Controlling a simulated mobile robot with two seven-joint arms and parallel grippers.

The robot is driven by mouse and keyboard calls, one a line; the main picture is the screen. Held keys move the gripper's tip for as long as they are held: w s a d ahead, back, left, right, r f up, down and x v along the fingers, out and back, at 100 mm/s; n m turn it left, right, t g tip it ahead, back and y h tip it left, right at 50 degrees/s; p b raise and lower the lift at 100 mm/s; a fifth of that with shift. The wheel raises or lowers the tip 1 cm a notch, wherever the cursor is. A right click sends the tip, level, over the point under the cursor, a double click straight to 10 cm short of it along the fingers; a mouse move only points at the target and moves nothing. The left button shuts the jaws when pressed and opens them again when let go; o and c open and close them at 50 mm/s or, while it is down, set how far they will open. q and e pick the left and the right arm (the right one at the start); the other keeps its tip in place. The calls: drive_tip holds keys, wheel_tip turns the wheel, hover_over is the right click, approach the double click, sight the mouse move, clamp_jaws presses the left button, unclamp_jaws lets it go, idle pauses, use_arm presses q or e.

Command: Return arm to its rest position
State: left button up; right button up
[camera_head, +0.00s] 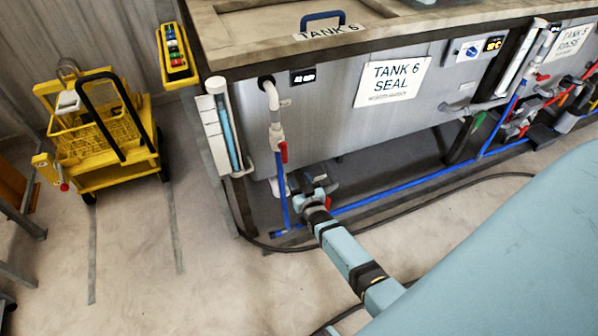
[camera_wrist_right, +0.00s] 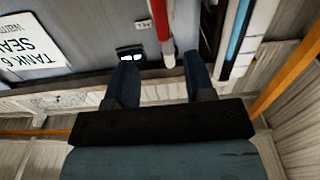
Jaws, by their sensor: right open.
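My right arm (camera_head: 345,250) reaches from the lower right toward the foot of the tank 6 front. Its gripper (camera_head: 318,184) is near the floor in front of the tank, just right of the white drain pipe (camera_head: 275,125) with its red valve handle (camera_head: 284,152). In the right wrist view, the two fingers of the right gripper (camera_wrist_right: 161,78) are apart. A long red part with a pale end (camera_wrist_right: 161,30) shows beyond and between them; I cannot tell whether it touches. My left gripper is not in view.
The tank 6 front with its "TANK 6 SEAL" sign (camera_head: 391,83) stands close. Blue pipe (camera_head: 400,188) and black hose (camera_head: 480,178) run low along it. A sight gauge (camera_head: 224,130) is at the corner. A yellow cart (camera_head: 100,135) stands left; the floor (camera_head: 150,250) between is mostly clear.

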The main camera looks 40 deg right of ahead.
drive_tip(key=shift+s, duration=0.15)
drive_tip(key=shift+f, duration=0.1)
idle(0.3)
drive_tip(key=s+a+r+n+g+y+p, duration=0.2)
drive_tip(key=s+a+r+p, duration=0.3)
drive_tip(key=s, duration=0.8)
drive_tip(key=s+a+r+n+g+y+p, duration=0.3)
drive_tip(key=s+a+r+g+y+p, duration=0.1)
drive_tip(key=s+a+r, duration=0.6)
drive_tip(key=s+a+y+p, duration=0.1)
drive_tip(key=s+a, duration=0.1)
drive_tip(key=s, duration=0.1)
drive_tip(key=shift+s+g, duration=0.3)
drive_tip(key=shift+a, duration=0.1)
idle(4.4)
